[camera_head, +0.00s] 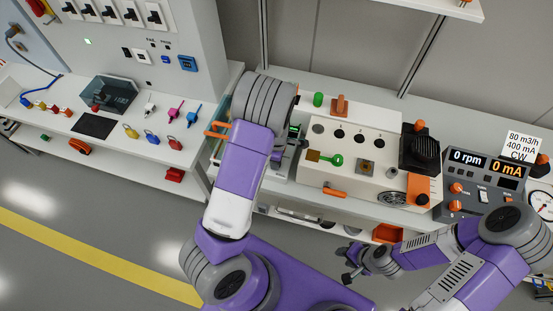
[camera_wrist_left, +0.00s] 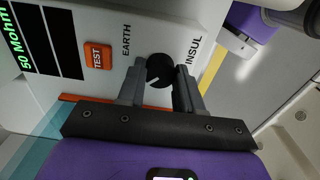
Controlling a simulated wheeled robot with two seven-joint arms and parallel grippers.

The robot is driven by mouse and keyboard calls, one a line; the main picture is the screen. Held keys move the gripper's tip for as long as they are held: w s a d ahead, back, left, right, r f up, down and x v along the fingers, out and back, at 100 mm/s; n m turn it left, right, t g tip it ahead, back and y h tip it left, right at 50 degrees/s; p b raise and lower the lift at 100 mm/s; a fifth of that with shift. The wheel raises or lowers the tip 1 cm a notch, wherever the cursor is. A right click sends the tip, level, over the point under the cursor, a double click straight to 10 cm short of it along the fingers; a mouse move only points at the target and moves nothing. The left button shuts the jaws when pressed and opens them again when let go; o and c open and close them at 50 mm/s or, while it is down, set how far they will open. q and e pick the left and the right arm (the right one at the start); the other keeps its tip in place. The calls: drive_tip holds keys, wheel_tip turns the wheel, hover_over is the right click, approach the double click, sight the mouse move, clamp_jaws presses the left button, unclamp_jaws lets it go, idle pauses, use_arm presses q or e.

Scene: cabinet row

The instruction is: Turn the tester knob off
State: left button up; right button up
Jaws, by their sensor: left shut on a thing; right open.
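The tester (camera_wrist_left: 65,20) fills the upper left of the left wrist view as a white panel with a green-lit display (camera_wrist_left: 18,45) reading 50 Mohm. It has an orange TEST button (camera_wrist_left: 98,55) and the labels EARTH and INSUL. The round black tester knob (camera_wrist_left: 160,70) sits between these labels, with a short pale mark on its face. My left gripper (camera_wrist_left: 160,82) is shut on the knob, one finger on each side. In the head view my left arm hides the knob and most of the tester. My right gripper (camera_head: 352,270) is open and empty in front of the bench.
Right of the tester stands a cream box (camera_head: 345,180) with a green key and orange parts. Further right is a grey meter unit (camera_head: 480,185) reading 0 rpm and 0 mA. Coloured padlocks (camera_head: 152,136) lie on the left bench. The floor in front is clear.

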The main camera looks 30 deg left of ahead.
use_arm(q)
drive_tip(key=o, duration=1)
drive_tip(key=shift+o, duration=0.2)
wheel_tip(320, 180, up, 8)
drive_tip(key=shift+f+p, duration=0.2)
drive_tip(key=shift+p, duration=0.8)
